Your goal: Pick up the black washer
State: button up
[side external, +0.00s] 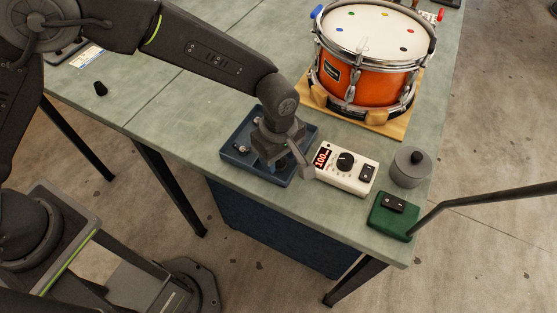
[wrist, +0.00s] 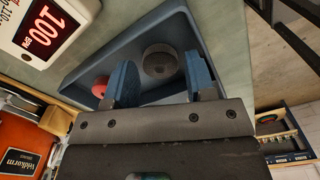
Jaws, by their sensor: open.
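A dark grey round piece with a darker centre, which looks like the black washer (wrist: 160,62), lies in the blue tray (wrist: 85,68) in the wrist view. My gripper (wrist: 161,78) is open, with its two blue fingertips on either side of this piece in the picture. Nothing is held. I cannot tell how high the fingertips are above the piece. In the side view my gripper (side external: 288,165) is over the tray (side external: 236,167), and the arm hides the washer.
A red piece (wrist: 100,87) lies beside the left finger. The white metronome box (side external: 346,169) stands close right of the tray. A grey lidded pot (side external: 410,168), a green pad (side external: 390,220) with a black piece, and an orange drum (side external: 372,85) are nearby. The bench's left side is mostly clear.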

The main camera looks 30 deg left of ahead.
jog(key=shift+f, duration=0.35)
jog(key=shift+c, duration=0.3)
jog(key=c, duration=0.6)
jog(key=shift+c, duration=0.2)
jog(key=shift+r, duration=0.15)
